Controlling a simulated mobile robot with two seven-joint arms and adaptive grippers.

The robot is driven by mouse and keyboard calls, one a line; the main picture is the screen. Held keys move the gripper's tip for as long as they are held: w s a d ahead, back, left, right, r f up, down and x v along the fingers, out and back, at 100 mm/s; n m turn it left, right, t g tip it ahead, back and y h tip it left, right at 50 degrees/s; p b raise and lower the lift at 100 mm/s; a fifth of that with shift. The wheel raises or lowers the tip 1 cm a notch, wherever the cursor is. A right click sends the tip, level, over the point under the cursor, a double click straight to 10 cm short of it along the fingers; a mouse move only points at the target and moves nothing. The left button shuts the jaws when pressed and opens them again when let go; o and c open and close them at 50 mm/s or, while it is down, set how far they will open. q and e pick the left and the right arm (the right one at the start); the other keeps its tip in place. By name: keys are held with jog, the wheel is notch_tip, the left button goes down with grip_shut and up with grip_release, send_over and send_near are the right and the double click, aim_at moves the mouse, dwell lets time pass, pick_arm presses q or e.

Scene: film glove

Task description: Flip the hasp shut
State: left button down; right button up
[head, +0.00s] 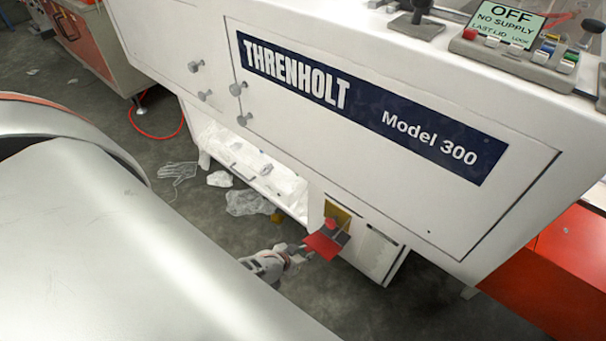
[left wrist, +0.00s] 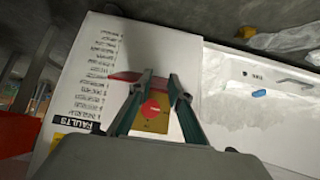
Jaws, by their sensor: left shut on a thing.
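The hasp looks like a red flap (head: 322,245) on the low front of the white machine, in front of a yellow plate (head: 338,213). My left gripper (head: 306,250) is at the flap's near left edge and shut on it. In the left wrist view, the two green-grey fingers (left wrist: 160,78) close in over the yellow plate (left wrist: 150,118), which bears a red round mark. A red strip (left wrist: 124,76) of the flap shows by the fingertips; the fingers hide part of it. I cannot tell the flap's exact angle. My right gripper is not in view.
The machine's large white body (head: 330,140) overhangs the flap. A white printed fault panel (left wrist: 92,75) is beside the yellow plate. An open white tray (head: 245,160) with film scraps lies left of it. Plastic gloves (head: 180,170) and film (head: 248,202) litter the grey floor.

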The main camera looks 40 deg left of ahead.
aim_at(314, 245)
pick_arm(q)
jog(key=shift+w+r+g+p, duration=0.55)
jog(key=shift+w+r, duration=0.35)
jog(key=shift+r, duration=0.3)
jog(key=shift+w+r+g+p, duration=0.55)
jog(key=shift+r+g, duration=0.1)
jog(key=shift+w+d+r+g+p, duration=0.15)
jog(key=shift+w+r+g+p, duration=0.15)
jog(key=shift+w+r+g, duration=0.6)
jog(key=shift+w+g, duration=0.05)
jog(key=shift+g, duration=0.45)
jog(key=shift+w+d+r, duration=0.1)
jog(key=shift+w+r, duration=0.25)
jog(key=shift+w, duration=0.3)
jog(key=shift+w+d+r, duration=0.1)
jog(key=shift+w+r, duration=0.2)
jog(key=shift+w, duration=0.3)
jog(key=c, duration=2.6)
grip_release()
jog(key=o, duration=0.6)
jog(key=shift+o, duration=0.8)
jog(key=shift+s+a+f, duration=0.1)
jog(key=shift+s, duration=0.05)
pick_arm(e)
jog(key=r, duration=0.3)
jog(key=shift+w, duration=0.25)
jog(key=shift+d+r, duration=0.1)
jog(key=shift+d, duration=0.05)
